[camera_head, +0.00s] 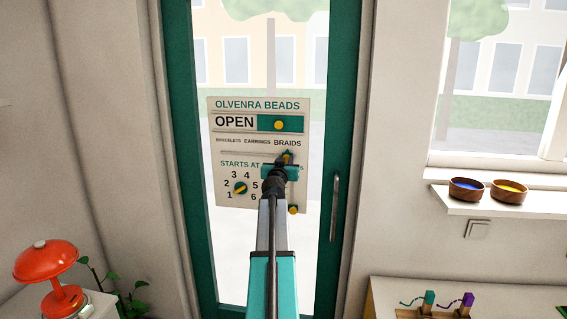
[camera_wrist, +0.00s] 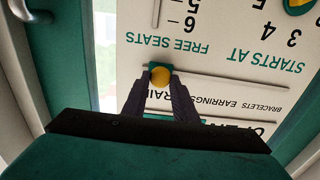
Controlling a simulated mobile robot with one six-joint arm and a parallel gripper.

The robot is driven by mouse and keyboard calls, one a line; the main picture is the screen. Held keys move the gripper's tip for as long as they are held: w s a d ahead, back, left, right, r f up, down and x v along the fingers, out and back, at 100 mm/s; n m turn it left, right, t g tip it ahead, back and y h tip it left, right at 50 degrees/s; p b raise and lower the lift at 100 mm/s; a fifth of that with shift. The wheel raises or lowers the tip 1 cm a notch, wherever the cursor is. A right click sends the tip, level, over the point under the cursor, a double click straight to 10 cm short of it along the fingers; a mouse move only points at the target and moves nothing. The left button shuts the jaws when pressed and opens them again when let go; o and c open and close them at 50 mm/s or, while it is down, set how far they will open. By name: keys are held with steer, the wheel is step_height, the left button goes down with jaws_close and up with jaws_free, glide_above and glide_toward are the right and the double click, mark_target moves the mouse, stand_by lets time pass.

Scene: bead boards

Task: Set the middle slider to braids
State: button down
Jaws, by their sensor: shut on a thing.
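A cream sign (camera_head: 260,105) reading OLVENRA BEADS hangs on the glass door. Its middle slider (camera_head: 287,154) runs in a horizontal slot under the words BRACELETS, EARRINGS and BRAIDS. The slider stands at the right end, below BRAIDS. My gripper (camera_head: 286,160) is at the slider, its body hiding part of the sign. In the wrist view, where the sign appears upside down, my dark fingers (camera_wrist: 162,85) are shut on the slider's teal block with its yellow knob (camera_wrist: 160,76). The fingers cover part of the word BRAIDS there.
Above is the OPEN slider (camera_head: 279,125); at lower left is the STARTS AT dial (camera_head: 240,188). Another yellow knob (camera_head: 293,209) sits at the sign's lower right corner. A door handle (camera_head: 334,209) is right of the sign. A red lamp (camera_head: 46,262) stands far left.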

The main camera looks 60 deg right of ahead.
steer(key=shift+s+d, duration=0.15)
steer(key=shift+s, duration=0.25)
steer(key=c, duration=1.8)
jaws_free()
steer(key=shift+f, duration=0.1)
steer(key=o, duration=0.4)
steer(key=shift+s, duration=0.1)
steer(key=shift+c, duration=0.2)
steer(key=shift+a, duration=0.25)
steer(key=shift+a+b, duration=0.3)
steer(key=shift+a, duration=0.15)
steer(key=b+v, duration=0.4)
steer(key=v, duration=0.8)
steer(key=shift+a, duration=0.3)
